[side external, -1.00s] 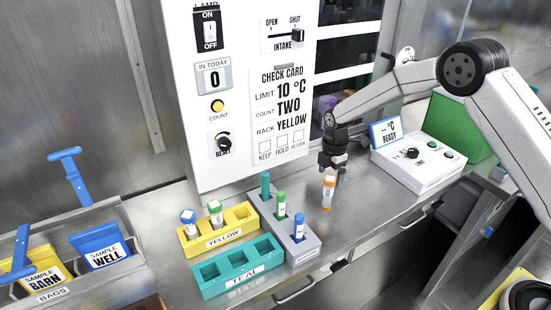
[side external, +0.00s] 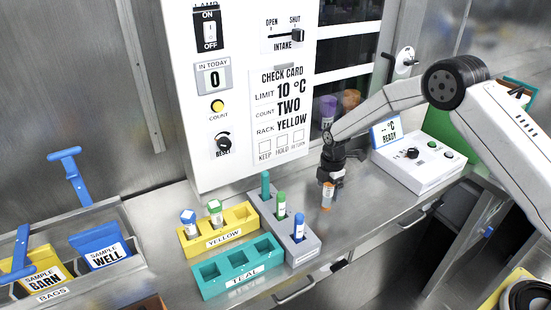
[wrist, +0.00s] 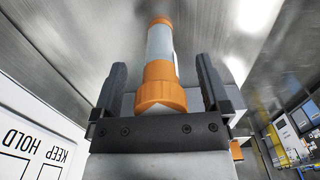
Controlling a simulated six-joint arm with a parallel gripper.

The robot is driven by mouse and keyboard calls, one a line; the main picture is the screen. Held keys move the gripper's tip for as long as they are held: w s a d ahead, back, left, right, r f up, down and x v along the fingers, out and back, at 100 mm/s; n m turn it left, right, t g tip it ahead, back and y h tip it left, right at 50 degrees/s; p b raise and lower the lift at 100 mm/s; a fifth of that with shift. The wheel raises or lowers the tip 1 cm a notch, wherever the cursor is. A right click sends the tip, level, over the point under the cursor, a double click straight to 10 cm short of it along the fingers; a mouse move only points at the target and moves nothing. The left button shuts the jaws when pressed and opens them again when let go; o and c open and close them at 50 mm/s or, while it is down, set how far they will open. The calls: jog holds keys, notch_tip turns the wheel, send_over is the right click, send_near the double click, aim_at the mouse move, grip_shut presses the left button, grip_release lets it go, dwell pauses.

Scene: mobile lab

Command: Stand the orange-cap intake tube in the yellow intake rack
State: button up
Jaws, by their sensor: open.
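The orange-cap intake tube (side external: 327,196) stands apart from the racks, right of the grey rack; its lower end is orange. My gripper (side external: 332,176) is open directly above and around its upper part, hiding the cap in the side view. In the wrist view the tube (wrist: 162,60) lies between the two open fingers (wrist: 163,75), its orange cap near the palm, with gaps visible on both sides. The yellow intake rack (side external: 223,238) stands left of the grey rack, holding a blue-cap tube (side external: 188,220) and a green-cap tube (side external: 215,212); its right slot looks empty.
The grey rack (side external: 308,248) holds teal, green and blue-topped tubes between my gripper and the yellow rack. An empty teal rack (side external: 238,284) sits in front. A control box (side external: 420,160) stands right, the white panel (side external: 235,150) behind. Counter near the tube is clear.

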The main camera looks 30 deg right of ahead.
grip_shut()
jog(key=shift+r, duration=0.15)
jog(key=shift+r, duration=1.45)
jog(key=s+r, duration=0.9)
jog(key=s, duration=0.5)
jog(key=shift+a+r, duration=0.15)
jog(key=shift+r, duration=0.25)
